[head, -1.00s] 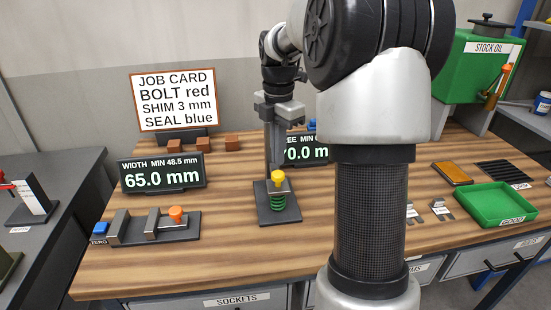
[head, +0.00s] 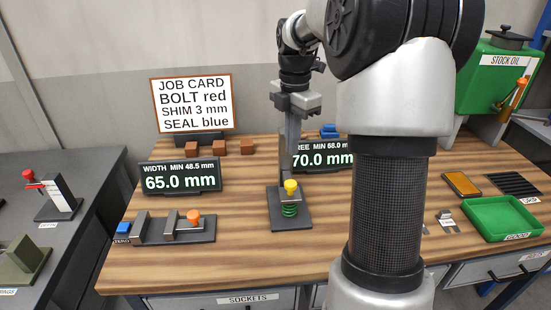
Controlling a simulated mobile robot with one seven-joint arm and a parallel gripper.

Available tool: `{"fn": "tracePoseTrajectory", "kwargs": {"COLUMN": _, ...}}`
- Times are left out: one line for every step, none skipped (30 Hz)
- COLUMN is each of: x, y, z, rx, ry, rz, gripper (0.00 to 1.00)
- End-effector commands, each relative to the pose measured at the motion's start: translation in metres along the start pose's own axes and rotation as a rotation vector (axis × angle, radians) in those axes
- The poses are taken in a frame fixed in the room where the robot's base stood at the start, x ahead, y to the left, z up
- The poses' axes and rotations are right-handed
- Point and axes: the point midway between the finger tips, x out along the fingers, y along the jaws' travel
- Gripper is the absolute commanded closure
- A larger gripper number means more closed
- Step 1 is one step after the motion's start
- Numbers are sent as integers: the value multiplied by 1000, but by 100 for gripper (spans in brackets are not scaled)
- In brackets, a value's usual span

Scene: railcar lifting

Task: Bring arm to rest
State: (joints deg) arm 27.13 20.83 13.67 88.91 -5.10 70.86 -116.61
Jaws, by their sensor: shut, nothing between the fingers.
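My arm fills the centre right of the head view. My gripper (head: 292,148) points down above the bench, in front of the wall. Its fingers are together with nothing visible between them. It hangs over the spring gauge (head: 290,222), which has a yellow knob (head: 290,186) and a green spring (head: 289,210). The fingers overlap the gauge's grey post in the picture, so I cannot tell the exact gap. The knob stands clear below the fingertips.
The wooden bench (head: 250,262) carries a width gauge (head: 165,238), a width display (head: 180,178), a "70.0 mm" display (head: 322,158), a job card (head: 193,104) and brown blocks (head: 219,147). A green tray (head: 502,220) and oil tank (head: 490,80) stand right. My arm hides part of the bench.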

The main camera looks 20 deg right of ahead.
Motion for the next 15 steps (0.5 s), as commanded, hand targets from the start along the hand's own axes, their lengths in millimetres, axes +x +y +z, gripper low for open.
{"fn": "tracePoseTrajectory", "kwargs": {"x": 0, "y": 0, "z": 0, "rx": 0, "ry": 0, "rz": 0, "gripper": 100}}
{"fn": "tracePoseTrajectory", "kwargs": {"x": 0, "y": 0, "z": 0, "rx": 0, "ry": 0, "rz": 0, "gripper": 100}}
{"fn": "tracePoseTrajectory", "kwargs": {"x": 0, "y": 0, "z": 0, "rx": 0, "ry": 0, "rz": 0, "gripper": 100}}
{"fn": "tracePoseTrajectory", "kwargs": {"x": -1, "y": 0, "z": -1, "rx": 3, "ry": -1, "rz": 1, "gripper": 100}}
{"fn": "tracePoseTrajectory", "kwargs": {"x": -3, "y": 0, "z": -2, "rx": 9, "ry": -3, "rz": 3, "gripper": 100}}
{"fn": "tracePoseTrajectory", "kwargs": {"x": -6, "y": -1, "z": -6, "rx": 26, "ry": -9, "rz": 8, "gripper": 100}}
{"fn": "tracePoseTrajectory", "kwargs": {"x": -11, "y": -2, "z": -10, "rx": 48, "ry": -15, "rz": 14, "gripper": 100}}
{"fn": "tracePoseTrajectory", "kwargs": {"x": -17, "y": -4, "z": -16, "rx": 78, "ry": -23, "rz": 23, "gripper": 100}}
{"fn": "tracePoseTrajectory", "kwargs": {"x": -26, "y": -8, "z": -26, "rx": 132, "ry": -35, "rz": 39, "gripper": 100}}
{"fn": "tracePoseTrajectory", "kwargs": {"x": -35, "y": -11, "z": -36, "rx": 183, "ry": -45, "rz": 55, "gripper": 100}}
{"fn": "tracePoseTrajectory", "kwargs": {"x": -43, "y": -15, "z": -45, "rx": 242, "ry": -55, "rz": 74, "gripper": 100}}
{"fn": "tracePoseTrajectory", "kwargs": {"x": -55, "y": -23, "z": -60, "rx": 330, "ry": -65, "rz": 104, "gripper": 100}}
{"fn": "tracePoseTrajectory", "kwargs": {"x": -64, "y": -29, "z": -71, "rx": 404, "ry": -69, "rz": 130, "gripper": 100}}
{"fn": "tracePoseTrajectory", "kwargs": {"x": -72, "y": -36, "z": -83, "rx": 480, "ry": -69, "rz": 158, "gripper": 100}}
{"fn": "tracePoseTrajectory", "kwargs": {"x": -81, "y": -47, "z": -98, "rx": 584, "ry": -63, "rz": 196, "gripper": 100}}
